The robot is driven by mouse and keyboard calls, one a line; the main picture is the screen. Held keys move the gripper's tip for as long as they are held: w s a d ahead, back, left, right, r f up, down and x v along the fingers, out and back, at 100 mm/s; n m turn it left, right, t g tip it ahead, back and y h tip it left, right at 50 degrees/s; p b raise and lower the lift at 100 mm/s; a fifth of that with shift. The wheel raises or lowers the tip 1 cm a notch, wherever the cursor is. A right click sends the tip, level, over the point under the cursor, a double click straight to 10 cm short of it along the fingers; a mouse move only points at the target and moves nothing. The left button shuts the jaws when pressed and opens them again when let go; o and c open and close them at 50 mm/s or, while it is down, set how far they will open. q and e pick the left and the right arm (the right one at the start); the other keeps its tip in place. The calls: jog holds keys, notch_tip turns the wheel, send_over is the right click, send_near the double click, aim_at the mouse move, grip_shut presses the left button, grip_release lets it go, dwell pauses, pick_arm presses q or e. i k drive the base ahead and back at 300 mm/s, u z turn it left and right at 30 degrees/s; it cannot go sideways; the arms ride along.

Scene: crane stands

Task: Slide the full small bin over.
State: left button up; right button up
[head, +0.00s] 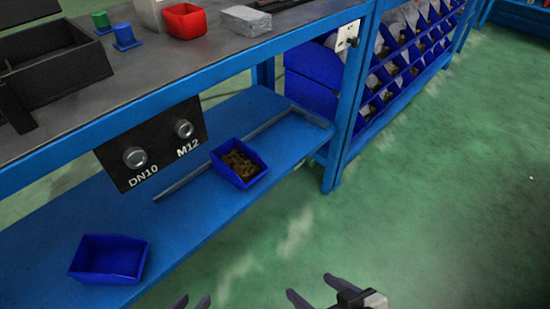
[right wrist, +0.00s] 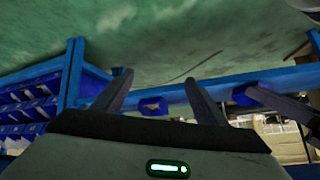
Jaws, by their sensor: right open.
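The full small bin (head: 226,171) is blue and holds brownish parts. In the head view it sits upright on the blue lower shelf, near the front edge below the M12 label. An empty blue bin (head: 105,262) stands on the same shelf at lower left. My right gripper (head: 318,290) is open and empty at the bottom of the head view, over the floor and apart from the bins. In the right wrist view its spread fingers (right wrist: 158,78) have a blue bin (right wrist: 152,105) beyond them. My left gripper (head: 192,301) shows only two separated fingertips at the bottom edge, with nothing visible between them.
The blue shelf (head: 190,205) has bare room between the two bins. A metal rail (head: 180,187) runs behind the full bin. A black label plate (head: 152,145) hangs above. A blue post (head: 345,130) stands right of the shelf. The green floor in front is clear.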

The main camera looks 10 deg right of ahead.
aim_at(238, 163)
jog(key=z, duration=0.2)
jog(key=k, duration=0.55)
jog(key=z, duration=0.65)
jog(key=k, duration=0.8)
jog(key=u, duration=0.4)
jog(key=i, duration=1.85)
jog(key=z, duration=0.6)
